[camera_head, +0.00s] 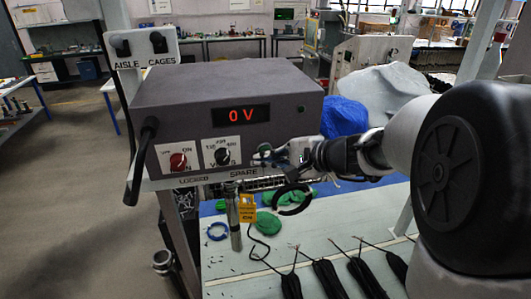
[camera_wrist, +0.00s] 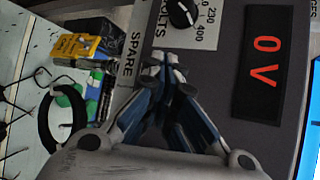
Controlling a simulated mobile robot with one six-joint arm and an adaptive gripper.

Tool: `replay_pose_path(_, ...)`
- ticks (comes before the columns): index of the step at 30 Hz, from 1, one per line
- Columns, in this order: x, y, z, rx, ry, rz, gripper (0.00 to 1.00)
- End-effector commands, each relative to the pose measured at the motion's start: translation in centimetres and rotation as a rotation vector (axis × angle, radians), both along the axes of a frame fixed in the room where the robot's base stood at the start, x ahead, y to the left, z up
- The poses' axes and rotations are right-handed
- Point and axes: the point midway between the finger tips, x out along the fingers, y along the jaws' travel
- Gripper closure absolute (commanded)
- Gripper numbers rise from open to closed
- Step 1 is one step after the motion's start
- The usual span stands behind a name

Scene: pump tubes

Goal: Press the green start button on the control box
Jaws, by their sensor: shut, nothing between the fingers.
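The grey control box (camera_head: 185,105) fills the upper middle of the head view, with a red "0 V" display (camera_head: 241,116) on its front. The display also shows large in the wrist view (camera_wrist: 265,65). My gripper (camera_head: 268,156) is shut and empty, its tips at the lower right of the box's front, right of the volts knob (camera_head: 222,155). In the wrist view my shut fingertips (camera_wrist: 164,64) point at the front panel beside the knob (camera_wrist: 182,12).
A red switch (camera_head: 178,161) is on the box's left front. A black lever handle (camera_head: 142,160) hangs at its left side. Below are a "SPARE" label strip (camera_head: 243,174), a yellow tag (camera_head: 248,208), a black ring (camera_head: 292,199) and black cables (camera_head: 327,279) on the bench.

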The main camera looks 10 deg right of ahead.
Motion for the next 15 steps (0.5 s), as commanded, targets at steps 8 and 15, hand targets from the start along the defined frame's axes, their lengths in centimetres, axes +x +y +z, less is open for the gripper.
replay_pose_path(8,0.36,0.01,-0.01,-0.001,-0.001,0.0,1.0)
replay_pose_path(15,0.63,0.02,-0.01,-0.001,-0.001,0.0,1.0)
